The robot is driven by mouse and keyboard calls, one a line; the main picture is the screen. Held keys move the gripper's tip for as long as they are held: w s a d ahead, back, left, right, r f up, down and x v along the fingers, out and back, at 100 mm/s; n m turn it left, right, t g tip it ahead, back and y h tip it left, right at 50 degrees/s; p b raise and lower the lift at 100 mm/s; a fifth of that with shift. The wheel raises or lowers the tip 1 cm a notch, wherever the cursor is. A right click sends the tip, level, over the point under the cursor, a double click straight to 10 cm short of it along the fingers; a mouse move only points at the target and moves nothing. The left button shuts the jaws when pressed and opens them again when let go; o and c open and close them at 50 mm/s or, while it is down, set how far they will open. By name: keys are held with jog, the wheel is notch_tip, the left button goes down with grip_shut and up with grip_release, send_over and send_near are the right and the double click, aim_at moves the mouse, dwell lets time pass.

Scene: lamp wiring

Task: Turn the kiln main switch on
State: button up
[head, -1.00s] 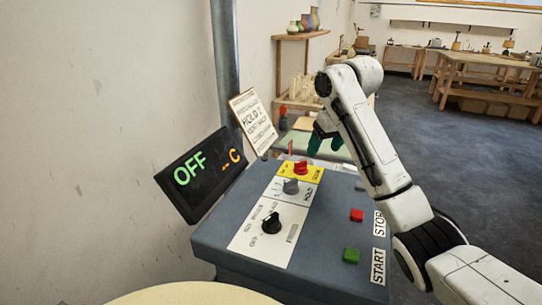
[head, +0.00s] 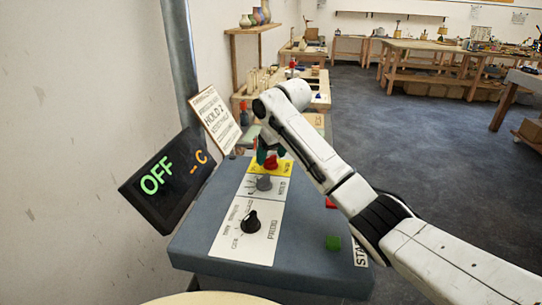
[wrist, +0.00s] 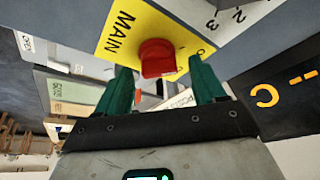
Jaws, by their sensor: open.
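The main switch is a red knob (head: 271,162) on a yellow plate (head: 284,168) at the far end of the kiln control panel. The wrist view shows the red knob (wrist: 157,58) close up, with "MAIN" printed on the yellow plate (wrist: 122,32). My gripper (head: 270,152) is at the knob, its green fingers pointing down. In the wrist view my gripper (wrist: 162,72) is open, with one finger on each side of the knob. I cannot tell whether either finger touches it. The display (head: 165,180) reads "OFF" and dashes with "C".
A grey knob (head: 264,183) and a black knob (head: 251,222) sit nearer on the panel (head: 205,215). A green button (head: 333,242) and a partly hidden red button (head: 330,203) lie to the right. A sign (head: 214,120) stands behind the display. Open floor lies right.

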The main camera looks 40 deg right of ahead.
jog(key=shift+w+f, duration=0.2)
jog(key=shift+f, duration=0.3)
jog(key=c, duration=1.1)
